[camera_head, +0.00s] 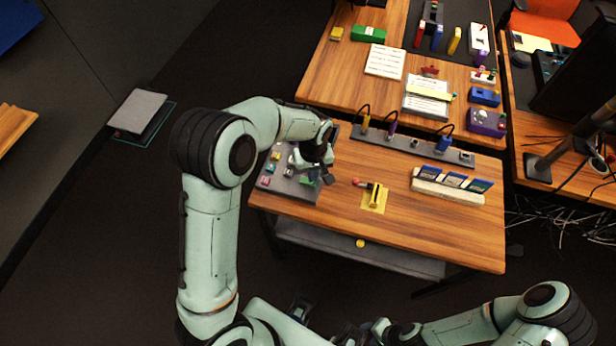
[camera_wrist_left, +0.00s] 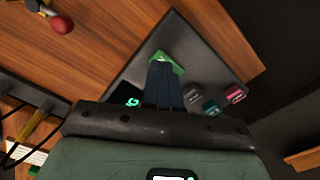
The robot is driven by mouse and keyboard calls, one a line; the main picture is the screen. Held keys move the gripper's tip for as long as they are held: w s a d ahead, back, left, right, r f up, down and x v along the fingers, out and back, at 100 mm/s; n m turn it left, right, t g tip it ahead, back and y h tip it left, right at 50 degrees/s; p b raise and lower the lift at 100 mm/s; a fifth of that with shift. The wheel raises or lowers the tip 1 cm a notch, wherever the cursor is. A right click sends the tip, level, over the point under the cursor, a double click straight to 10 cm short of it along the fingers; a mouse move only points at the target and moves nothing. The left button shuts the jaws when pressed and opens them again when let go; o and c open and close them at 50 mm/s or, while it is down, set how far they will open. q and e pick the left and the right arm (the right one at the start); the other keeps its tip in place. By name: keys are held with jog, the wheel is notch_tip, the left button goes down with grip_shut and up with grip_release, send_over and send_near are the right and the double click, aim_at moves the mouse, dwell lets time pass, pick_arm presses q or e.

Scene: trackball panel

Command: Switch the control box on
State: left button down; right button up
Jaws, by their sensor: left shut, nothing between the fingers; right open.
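A dark grey panel (camera_head: 273,181), which looks like the control box, lies at the table's left end with several small coloured pieces on it. In the left wrist view the panel (camera_wrist_left: 214,68) carries a green piece (camera_wrist_left: 160,47), a black piece with a green mark (camera_wrist_left: 124,96), and grey, teal and pink blocks. My left gripper (camera_head: 328,178) is over the panel's right part, shut and empty. In the left wrist view its fingertips (camera_wrist_left: 162,66) are at the green piece and partly hide it; contact cannot be told. My right gripper (camera_head: 362,334) is low at the bottom edge, open, away from the table.
A red-knobbed lever (camera_head: 357,182) stands beside a yellow plate (camera_head: 380,206) right of the panel. A white rack (camera_head: 440,190) with blue cards is farther right. A grey strip (camera_head: 400,142) with plugged cables runs behind. The table's front right is clear.

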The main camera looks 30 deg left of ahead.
pick_arm(q)
jog(key=shift+r+p, duration=1.3)
jog(key=shift+r, duration=1.35)
pick_arm(e)
jog(key=w+r, duration=0.2)
jog(key=r, duration=0.1)
jog(key=shift+w+r, duration=0.1)
jog(key=shift+r, duration=0.15)
pick_arm(q)
jog(key=shift+f, duration=0.1)
